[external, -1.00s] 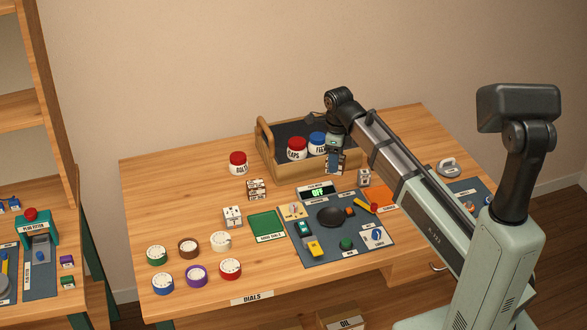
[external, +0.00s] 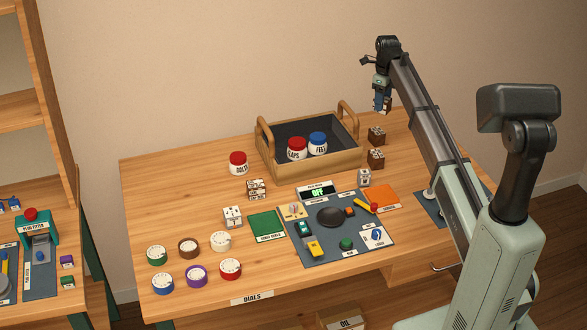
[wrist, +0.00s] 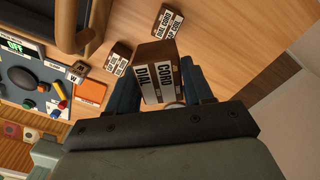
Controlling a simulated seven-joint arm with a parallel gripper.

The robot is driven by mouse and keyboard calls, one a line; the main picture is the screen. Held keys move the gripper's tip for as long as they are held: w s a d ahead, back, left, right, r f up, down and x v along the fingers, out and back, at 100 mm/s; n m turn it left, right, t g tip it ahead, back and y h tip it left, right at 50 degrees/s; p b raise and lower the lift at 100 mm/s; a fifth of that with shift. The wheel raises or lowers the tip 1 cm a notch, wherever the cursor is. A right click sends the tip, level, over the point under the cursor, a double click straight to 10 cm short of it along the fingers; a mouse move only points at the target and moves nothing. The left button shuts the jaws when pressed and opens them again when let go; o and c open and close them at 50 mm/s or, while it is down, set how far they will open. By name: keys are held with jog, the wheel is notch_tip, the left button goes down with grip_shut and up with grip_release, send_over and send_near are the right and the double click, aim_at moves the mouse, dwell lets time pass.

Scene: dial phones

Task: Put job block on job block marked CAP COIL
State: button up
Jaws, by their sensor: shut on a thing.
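My gripper (external: 382,106) is raised above the back right of the table, shut on a brown job block with white labels. The held block (wrist: 156,72) fills the middle of the wrist view between blue fingers; its labels seem to read DIAL and CORD. Two similar brown job blocks stand on the table below, one farther back (external: 376,135) and one nearer (external: 376,158). They also show in the wrist view, at the top (wrist: 168,22) and to the left (wrist: 118,58). Their labels are too small to read surely, and I cannot tell which block is marked CAP COIL.
A wooden tray (external: 268,165) with red- and blue-lidded jars stands left of the brown blocks. Small white-labelled blocks (external: 256,189) and dials (external: 221,241) lie farther left. A dark mat (external: 335,255) with parts lies in front.

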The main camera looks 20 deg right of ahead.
jog(key=shift+w+d+r+n, duration=0.1)
jog(key=shift+w+r+n, duration=0.05)
jog(key=shift+w, duration=0.5)
jog(key=shift+w+d+r+n, duration=0.1)
jog(key=shift+w+r+n, duration=0.05)
jog(key=shift+w, duration=0.45)
jog(key=shift+s+f+n, duration=0.15)
jog(key=shift+f+n, duration=0.1)
jog(key=shift+n, duration=0.05)
send_near(377, 131)
notch_tip(377, 131, down, 5)
jog(key=shift+f, duration=0.1)
jog(key=shift+f, duration=0.1)
jog(key=o, duration=1)
jog(key=shift+o, duration=0.2)
jog(key=shift+r, duration=0.2)
notch_tip(377, 131, up, 12)
